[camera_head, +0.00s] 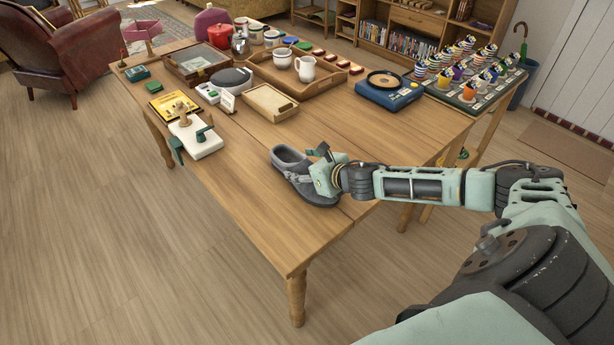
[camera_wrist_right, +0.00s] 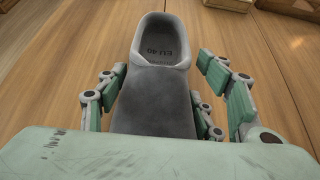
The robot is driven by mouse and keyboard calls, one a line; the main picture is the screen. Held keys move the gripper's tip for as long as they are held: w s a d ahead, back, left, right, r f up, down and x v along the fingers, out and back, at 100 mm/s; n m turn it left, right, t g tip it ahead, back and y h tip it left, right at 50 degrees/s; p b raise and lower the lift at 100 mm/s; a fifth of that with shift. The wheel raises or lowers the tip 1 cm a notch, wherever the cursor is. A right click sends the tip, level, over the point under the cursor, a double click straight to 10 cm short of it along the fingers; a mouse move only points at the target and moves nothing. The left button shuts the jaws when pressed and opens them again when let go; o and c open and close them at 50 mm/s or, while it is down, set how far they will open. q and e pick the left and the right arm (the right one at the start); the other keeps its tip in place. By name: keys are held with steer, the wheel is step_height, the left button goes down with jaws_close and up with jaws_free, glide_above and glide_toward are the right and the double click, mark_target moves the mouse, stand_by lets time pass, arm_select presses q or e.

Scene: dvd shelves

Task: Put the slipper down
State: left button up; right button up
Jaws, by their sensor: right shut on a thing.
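A grey slipper (camera_head: 299,181) is at the front right part of the wooden table (camera_head: 262,218). Its open heel end points to the back left and its toe to the front right. My right gripper (camera_head: 318,174) is shut on the slipper, with fingers on both sides of it. In the right wrist view the slipper (camera_wrist_right: 158,100) lies between the fingers, sole down, with lettering on its insole. Its toe is hidden behind the gripper body. I cannot tell whether the sole touches the tabletop. My left gripper is not in view.
A blue turntable (camera_head: 390,92) and a rack of colourful cups (camera_head: 470,76) stand at the back right. The table's front is clear.

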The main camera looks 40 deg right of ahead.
mark_target(302, 157)
steer(key=shift+a+f, duration=0.1)
steer(key=shift+a, duration=0.05)
steer(key=shift+c, duration=1.4)
steer(key=shift+r+p, duration=0.7)
steer(key=shift+p, duration=0.1)
step_height(302, 157, up, 3)
steer(key=p, duration=0.3)
steer(key=s+d+r, duration=0.1)
steer(key=s, duration=0.1)
steer(key=s+d+r, duration=0.1)
steer(key=s+r, duration=0.1)
steer(key=s, duration=0.1)
steer(key=s+d+r, duration=0.1)
steer(key=s+d, duration=0.1)
steer(key=shift+s+r, duration=0.2)
steer(key=shift+s, duration=0.2)
steer(key=shift+s+d+r, duration=0.1)
steer(key=shift+s+r, duration=0.15)
steer(key=shift+s, duration=0.05)
steer(key=shift+s+d+r+p, duration=0.2)
steer(key=shift+s+r+p, duration=0.3)
steer(key=shift+r+p, duration=0.45)
steer(key=shift+c, duration=0.2)
steer(key=shift+s+d+p, duration=0.3)
steer(key=shift+s+p, duration=0.25)
steer(key=shift+p, duration=0.3)
